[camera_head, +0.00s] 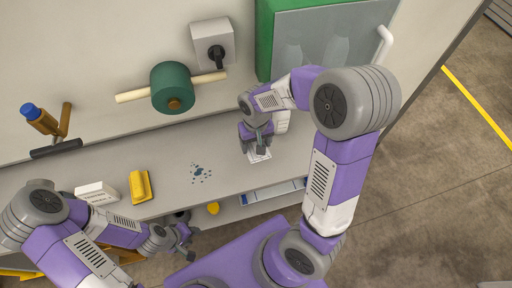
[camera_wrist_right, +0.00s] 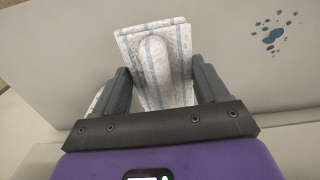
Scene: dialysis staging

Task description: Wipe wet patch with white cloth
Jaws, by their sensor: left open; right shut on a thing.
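The white cloth (camera_head: 258,156) has faint blue stripes and lies on the grey counter at the right. In the right wrist view the cloth (camera_wrist_right: 156,35) is folded, with a raised ridge between the fingers. My right gripper (camera_wrist_right: 160,75) is shut on it; in the head view the arm partly covers the cloth. The wet patch (camera_head: 200,173) is a cluster of dark blue spots on the counter, left of the cloth and apart from it. The patch also shows at upper right in the right wrist view (camera_wrist_right: 273,36). My left gripper (camera_head: 183,243) is open and empty near the counter's front edge.
A yellow object (camera_head: 141,187) and a white box (camera_head: 97,193) stand on the counter (camera_head: 225,150) left of the patch. A green roll (camera_head: 173,87) on a rod hangs on the wall behind. A green cabinet (camera_head: 265,40) stands at back right. Counter between cloth and patch is clear.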

